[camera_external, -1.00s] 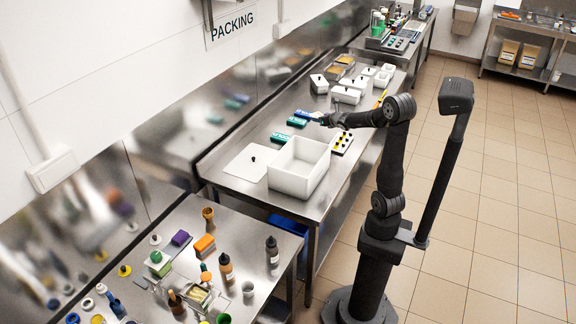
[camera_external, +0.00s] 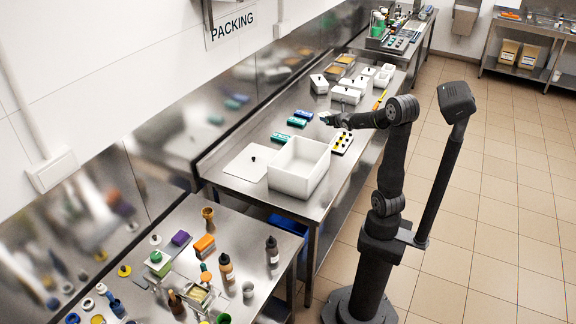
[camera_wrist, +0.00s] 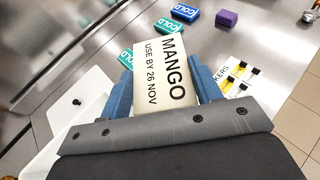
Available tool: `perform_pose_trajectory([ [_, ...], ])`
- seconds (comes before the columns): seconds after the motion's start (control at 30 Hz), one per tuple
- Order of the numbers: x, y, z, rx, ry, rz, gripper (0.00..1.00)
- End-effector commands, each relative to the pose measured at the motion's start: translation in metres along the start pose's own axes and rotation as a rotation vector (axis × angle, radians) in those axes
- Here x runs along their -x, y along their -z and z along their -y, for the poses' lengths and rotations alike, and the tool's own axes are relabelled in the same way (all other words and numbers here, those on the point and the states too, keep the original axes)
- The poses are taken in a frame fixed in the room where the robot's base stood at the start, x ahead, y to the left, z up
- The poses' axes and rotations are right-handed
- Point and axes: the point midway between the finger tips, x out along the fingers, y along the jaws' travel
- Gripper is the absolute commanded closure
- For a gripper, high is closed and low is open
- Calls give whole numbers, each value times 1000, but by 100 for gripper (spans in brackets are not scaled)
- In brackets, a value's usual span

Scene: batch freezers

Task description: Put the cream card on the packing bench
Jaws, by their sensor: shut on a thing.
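The cream card (camera_wrist: 160,75), printed MANGO, USE BY 26 NOV, is between the blue fingers of my gripper (camera_wrist: 163,84) in the wrist view. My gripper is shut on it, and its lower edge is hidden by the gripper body. In the external view my gripper (camera_external: 329,119) is over the steel packing bench (camera_external: 262,128), and the card shows only as a small pale patch there. I cannot tell the exact gap between card and bench.
Several cold packs (camera_external: 297,121) lie just left of my gripper. An open white box (camera_external: 300,168) and its lid (camera_external: 249,163) are at the near end. A marker holder (camera_external: 342,143) is close by. White lidded tubs (camera_external: 345,95) stand farther back.

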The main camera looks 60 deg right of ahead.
Motion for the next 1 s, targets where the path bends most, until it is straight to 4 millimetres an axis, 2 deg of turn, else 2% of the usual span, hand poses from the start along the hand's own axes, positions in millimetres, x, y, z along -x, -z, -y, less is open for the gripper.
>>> perform_pose_trajectory([
  [0.17,-14,-4,-37,41,-89,-2,66],
  [0.27,-23,-6,-64,70,-155,-2,66],
  [0.37,-31,-6,-99,105,-239,-3,66],
  [0.53,-42,2,-186,194,-446,-6,66],
  [0.67,-39,17,-257,268,-619,-8,66],
  [0.8,-26,40,-329,347,-806,-10,66],
  [1.0,7,85,-421,458,-1067,-12,66],
])
